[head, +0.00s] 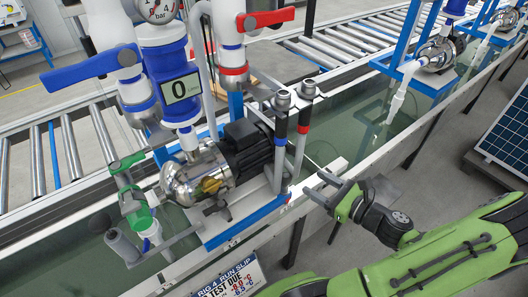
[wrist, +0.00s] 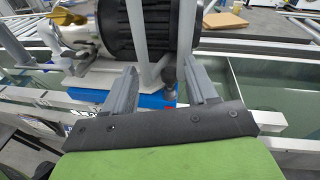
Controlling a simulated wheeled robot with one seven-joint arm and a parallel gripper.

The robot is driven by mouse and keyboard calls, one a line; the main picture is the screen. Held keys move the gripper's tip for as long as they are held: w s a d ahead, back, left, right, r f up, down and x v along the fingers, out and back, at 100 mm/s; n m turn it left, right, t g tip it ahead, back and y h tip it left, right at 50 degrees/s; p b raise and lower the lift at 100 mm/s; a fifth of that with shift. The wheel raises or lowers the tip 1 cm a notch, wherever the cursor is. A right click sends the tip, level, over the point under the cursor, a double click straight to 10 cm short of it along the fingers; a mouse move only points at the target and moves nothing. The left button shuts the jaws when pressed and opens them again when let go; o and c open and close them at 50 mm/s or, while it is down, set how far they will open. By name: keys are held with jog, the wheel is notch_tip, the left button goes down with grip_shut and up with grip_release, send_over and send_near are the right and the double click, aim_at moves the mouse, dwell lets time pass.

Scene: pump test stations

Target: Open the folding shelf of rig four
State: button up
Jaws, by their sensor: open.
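Rig four shows in the head view as a steel pump (head: 190,180) with a black motor (head: 248,145), on a blue-edged base (head: 245,222) over the water trough. A slip reading RIG 4 (head: 228,283) hangs at the trough's front. I cannot clearly pick out a folding shelf; a white bar (head: 335,168) lies by the rim, right of the motor. My gripper (head: 320,186) is open and empty at the trough's front rim, right of the base. In the wrist view its fingers (wrist: 160,75) point at the blue base edge (wrist: 150,98) and a dark knob (wrist: 169,75) below the motor.
Blue and red lever valves (head: 90,70) and a gauge (head: 158,8) rise above the pump. A green-handled valve (head: 135,205) stands at left. Roller conveyors (head: 330,45) run behind. A solar panel (head: 505,130) is at right. Floor in front of the trough is partly clear.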

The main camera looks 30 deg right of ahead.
aim_at(293, 151)
jog(key=w+m+b, duration=0.1)
jog(key=w, duration=0.4)
jog(key=w+d+m+t+h, duration=0.1)
jog(key=w, duration=0.4)
jog(key=w+d+m+h+b, duration=0.1)
jog(key=w, duration=0.3)
jog(key=shift+w+t+b, duration=0.3)
jog(key=shift+w+t, duration=0.1)
jog(key=shift+c, duration=0.3)
grip_shut()
